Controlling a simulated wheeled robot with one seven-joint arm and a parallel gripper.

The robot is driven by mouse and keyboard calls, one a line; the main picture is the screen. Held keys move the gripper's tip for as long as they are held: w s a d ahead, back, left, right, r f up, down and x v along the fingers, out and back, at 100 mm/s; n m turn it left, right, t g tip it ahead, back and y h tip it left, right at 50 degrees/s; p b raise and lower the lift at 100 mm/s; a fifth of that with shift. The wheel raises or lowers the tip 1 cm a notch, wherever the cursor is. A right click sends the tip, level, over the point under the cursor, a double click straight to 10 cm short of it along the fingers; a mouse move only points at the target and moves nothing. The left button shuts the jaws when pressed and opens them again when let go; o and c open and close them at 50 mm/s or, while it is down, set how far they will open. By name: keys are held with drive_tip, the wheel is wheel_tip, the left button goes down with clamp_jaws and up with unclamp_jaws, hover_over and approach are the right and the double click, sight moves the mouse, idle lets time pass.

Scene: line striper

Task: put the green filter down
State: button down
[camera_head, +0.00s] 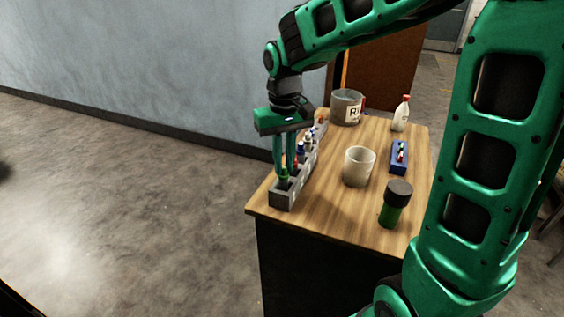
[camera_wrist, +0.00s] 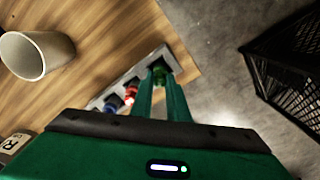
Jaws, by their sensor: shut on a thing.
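The green filter (camera_head: 284,174) is between the fingertips of my gripper (camera_head: 284,170), at the near end of a long grey rack (camera_head: 285,197). In the wrist view the green filter (camera_wrist: 160,72) shows at the tips of my gripper (camera_wrist: 160,80), over the end slot of the grey rack (camera_wrist: 133,74). My gripper is shut on it and points down. The filter's lower part is hidden in or behind the rack, so I cannot tell how deep it sits.
Red and blue pieces (camera_wrist: 122,98) stand in the rack's other slots. A white cup (camera_head: 358,166), a green jar with a black lid (camera_head: 396,204), a blue tray (camera_head: 399,158), a white bottle (camera_head: 401,113) and a grey pot (camera_head: 346,106) stand on the wooden table (camera_head: 330,215). A black mesh bin (camera_wrist: 295,65) is beyond the table edge.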

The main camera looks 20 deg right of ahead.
drive_tip(key=shift+f, duration=0.15)
drive_tip(key=c, duration=1.7)
unclamp_jaws()
wheel_tip(320, 180, up, 12)
drive_tip(key=shift+r, duration=0.15)
